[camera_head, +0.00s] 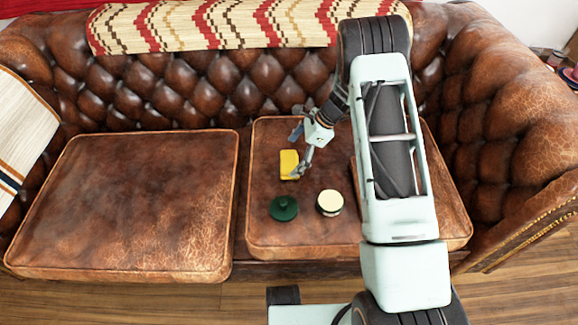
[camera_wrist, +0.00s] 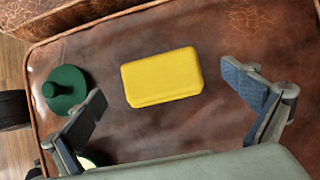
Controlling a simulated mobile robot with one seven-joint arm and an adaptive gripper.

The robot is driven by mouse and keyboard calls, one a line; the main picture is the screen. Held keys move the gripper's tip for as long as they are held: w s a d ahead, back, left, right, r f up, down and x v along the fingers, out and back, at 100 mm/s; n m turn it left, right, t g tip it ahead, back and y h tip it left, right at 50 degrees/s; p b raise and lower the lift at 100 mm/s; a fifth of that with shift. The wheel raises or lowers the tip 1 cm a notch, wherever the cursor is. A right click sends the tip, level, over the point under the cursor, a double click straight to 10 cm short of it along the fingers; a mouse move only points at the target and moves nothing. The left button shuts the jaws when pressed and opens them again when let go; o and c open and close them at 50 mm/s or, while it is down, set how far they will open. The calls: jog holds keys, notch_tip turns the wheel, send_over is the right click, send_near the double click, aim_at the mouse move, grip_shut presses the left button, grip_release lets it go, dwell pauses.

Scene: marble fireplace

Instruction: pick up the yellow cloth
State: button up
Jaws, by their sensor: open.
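The yellow cloth (camera_head: 289,163) is a small rectangular block lying on the right seat cushion of the brown leather sofa. In the wrist view the yellow cloth (camera_wrist: 162,77) lies flat, a little beyond and between the two fingers. My gripper (camera_head: 298,156) is just above and beside it in the head view. In the wrist view my gripper (camera_wrist: 172,97) is open, with its fingers spread wide and nothing between their pads. Neither finger visibly touches the cloth.
A dark green knobbed lid-like object (camera_head: 284,208) and a round cream-topped object (camera_head: 330,202) sit nearer the cushion's front edge. The green one (camera_wrist: 66,89) is close to the left finger. The left cushion (camera_head: 130,205) is bare. The tufted backrest (camera_head: 210,90) rises behind.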

jog(key=x, duration=0.3)
jog(key=shift+b, duration=0.3)
jog(key=shift+d, duration=0.1)
jog(key=shift+r, duration=0.1)
jog(key=c, duration=1.2)
jog(key=shift+r, duration=0.1)
jog(key=shift+r, duration=0.2)
jog(key=r, duration=0.1)
jog(key=r+p, duration=0.1)
jog(key=r, duration=0.1)
jog(key=shift+s+r+p, duration=0.25)
jog(key=shift+p, duration=0.05)
jog(key=s+r, duration=0.1)
jog(key=r, duration=0.1)
jog(key=s+r+p, duration=0.1)
jog(key=s+r, duration=0.1)
jog(key=s+d+r+p, duration=0.1)
jog(key=shift+s+r, duration=0.3)
jog(key=shift+r, duration=0.1)
jog(key=s+r, duration=0.1)
jog(key=s, duration=0.2)
jog(key=s+d+r+p, duration=0.1)
jog(key=s, duration=0.1)
jog(key=s+d+r, duration=0.1)
jog(key=s, duration=0.2)
jog(key=shift+s+p, duration=0.35)
